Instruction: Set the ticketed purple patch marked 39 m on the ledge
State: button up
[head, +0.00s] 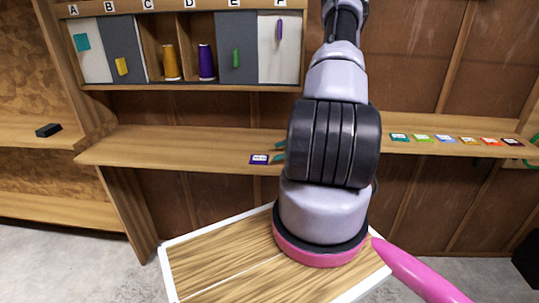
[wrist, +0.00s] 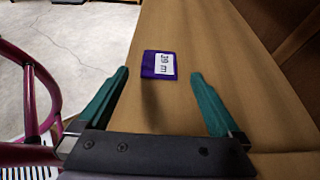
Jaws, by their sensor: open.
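The purple patch (head: 259,160) lies flat on the wooden ledge (head: 180,145), near its front edge. In the wrist view the patch (wrist: 159,65) carries a white ticket that reads 39 m. My gripper (wrist: 160,88) is open, with its teal fingers apart. The patch lies beyond the fingertips and between their lines, with nothing held. In the head view the teal fingertips (head: 280,151) show just right of the patch, and my arm hides the rest of the gripper.
Several coloured ticketed patches (head: 445,139) line the ledge at right. A black block (head: 48,130) sits far left.

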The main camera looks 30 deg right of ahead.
jog(key=v, duration=0.5)
jog(key=shift+s+d+r, duration=0.15)
jog(key=a+r+n+g+h, duration=0.25)
jog(key=a+r+n, duration=0.4)
jog(key=r, duration=0.45)
jog(key=a+r+n+g+h, duration=0.1)
jog(key=a+r+n+g, duration=0.3)
jog(key=a+r, duration=0.55)
jog(key=s+a+r+n+t+h, duration=0.2)
jog(key=s+a+r+n+t, duration=0.1)
jog(key=r, duration=0.6)
jog(key=s+a+r+n+t+h, duration=0.3)
jog(key=s+a+r+n, duration=0.2)
jog(key=s+r+n, duration=0.2)
jog(key=s+r, duration=0.2)
jog(key=shift+s+a+h, duration=0.3)
jog(key=shift+a+h, duration=0.05)
jog(key=shift+a, duration=0.05)
